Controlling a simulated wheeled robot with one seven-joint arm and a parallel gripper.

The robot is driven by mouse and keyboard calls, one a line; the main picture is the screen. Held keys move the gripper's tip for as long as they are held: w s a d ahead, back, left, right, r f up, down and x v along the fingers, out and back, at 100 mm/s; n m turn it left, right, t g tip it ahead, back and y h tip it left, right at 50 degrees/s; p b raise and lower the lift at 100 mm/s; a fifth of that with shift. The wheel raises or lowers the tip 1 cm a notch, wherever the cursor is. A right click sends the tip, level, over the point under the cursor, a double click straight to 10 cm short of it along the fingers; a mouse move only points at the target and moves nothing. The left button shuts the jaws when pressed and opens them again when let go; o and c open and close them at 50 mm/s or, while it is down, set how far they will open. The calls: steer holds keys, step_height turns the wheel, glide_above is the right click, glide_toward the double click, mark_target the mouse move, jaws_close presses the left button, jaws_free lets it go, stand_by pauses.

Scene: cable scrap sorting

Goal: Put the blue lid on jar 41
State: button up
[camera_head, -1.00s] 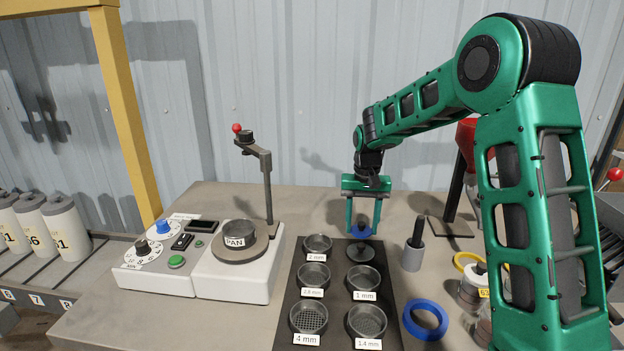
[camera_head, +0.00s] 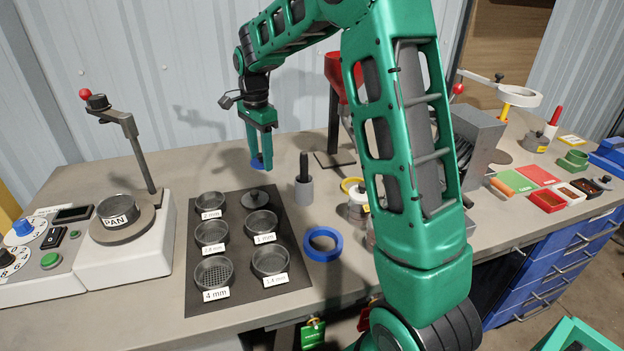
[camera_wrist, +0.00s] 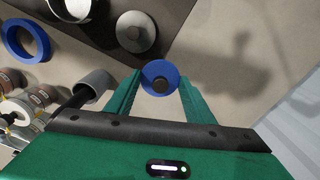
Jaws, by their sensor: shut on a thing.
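The blue lid (camera_wrist: 149,70) is a small blue disc with a dark knob, held between the fingertips of my gripper (camera_wrist: 158,86) in the wrist view. In the head view my gripper (camera_head: 262,163) points down and holds the blue lid (camera_head: 256,164) above the table, behind the dark mat. Jars stand right of the mat; one jar (camera_head: 357,205) shows beside my arm, and others are partly hidden by it. Some jars (camera_wrist: 14,112) also show at the left of the wrist view. I cannot read the number 41 on any of them.
The dark mat (camera_head: 235,297) carries several sieves and a grey lid (camera_head: 254,198). A grey holder with a dark handle (camera_head: 304,190) and a blue ring (camera_head: 322,244) lie between mat and jars. A red-topped stand (camera_head: 333,110) is behind. Coloured trays (camera_head: 538,174) stand far right.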

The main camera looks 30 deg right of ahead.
steer(key=m, duration=0.1)
steer(key=r+m, duration=0.1)
steer(key=m, duration=0.1)
steer(key=d+r+m, duration=0.1)
steer(key=m, duration=0.1)
steer(key=shift+s+d, duration=0.1)
steer(key=shift+s, duration=0.25)
steer(key=m, duration=0.1)
steer(key=r+m, duration=0.1)
steer(key=m, duration=0.1)
steer(key=d+r+m, duration=0.1)
steer(key=m, duration=0.1)
steer(key=shift+s, duration=0.35)
steer(key=shift+d, duration=0.1)
steer(key=s+d+f, duration=0.1)
steer(key=d+f, duration=0.1)
steer(key=d, duration=0.1)
steer(key=s+d+f, duration=0.1)
steer(key=d+f, duration=0.1)
steer(key=d, duration=0.2)
steer(key=s+d+f, duration=0.1)
steer(key=d+f, duration=0.2)
steer(key=d, duration=0.1)
steer(key=shift+d+f, duration=0.1)
steer(key=shift+d, duration=0.1)
step_height(320, 180, down, 2)
steer(key=shift+a+f, duration=0.15)
steer(key=shift+f, duration=0.6)
steer(key=shift+f, duration=0.2)
steer(key=o, duration=1)
